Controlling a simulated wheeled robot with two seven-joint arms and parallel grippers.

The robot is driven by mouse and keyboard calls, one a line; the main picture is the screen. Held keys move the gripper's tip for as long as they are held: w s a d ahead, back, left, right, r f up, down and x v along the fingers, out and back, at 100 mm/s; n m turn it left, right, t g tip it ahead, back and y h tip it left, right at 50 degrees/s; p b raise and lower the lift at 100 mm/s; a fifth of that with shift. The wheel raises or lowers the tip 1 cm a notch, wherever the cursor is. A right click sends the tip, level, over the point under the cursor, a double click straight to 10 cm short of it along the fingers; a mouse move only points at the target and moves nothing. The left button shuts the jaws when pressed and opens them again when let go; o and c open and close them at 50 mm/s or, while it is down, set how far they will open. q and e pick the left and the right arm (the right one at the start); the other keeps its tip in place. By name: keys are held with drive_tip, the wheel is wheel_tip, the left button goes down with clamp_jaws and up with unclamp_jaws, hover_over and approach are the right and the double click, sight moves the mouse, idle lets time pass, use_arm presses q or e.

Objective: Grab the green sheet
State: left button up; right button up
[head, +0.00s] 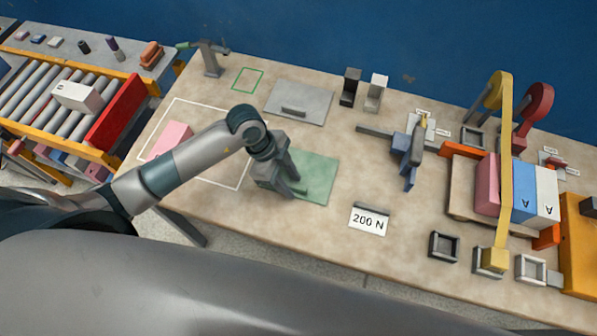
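A flat green sheet (318,180) lies on the beige table, left of the white "200 N" card. My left gripper (291,190) is at the sheet's left part, and its arm comes in from the left. The gripper covers that side of the sheet. Its fingers point down towards the sheet. I cannot tell whether they touch it or whether they are open or shut. My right gripper is not in view.
A grey plate with a handle (299,103) lies behind the sheet. A pink block (168,138) lies in a white outline at left. A blue-grey clamp-like tool (405,152) and a yellow strap (504,150) over blocks are farther right.

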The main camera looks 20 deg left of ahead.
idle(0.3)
use_arm(q)
clamp_jaws()
drive_tip(key=shift+r, duration=0.1)
drive_tip(key=shift+r+b, duration=0.35)
drive_tip(key=shift+r, duration=0.1)
drive_tip(key=r, duration=0.1)
drive_tip(key=d+r+b, duration=0.1)
drive_tip(key=r, duration=0.1)
drive_tip(key=shift+w+r+b, duration=0.15)
drive_tip(key=shift+b, duration=0.15)
drive_tip(key=w+d+r+b, duration=0.1)
drive_tip(key=d+r+b, duration=0.2)
drive_tip(key=d+r, duration=0.3)
drive_tip(key=d, duration=0.4)
drive_tip(key=shift+w+d+r, duration=0.3)
drive_tip(key=shift+w, duration=0.05)
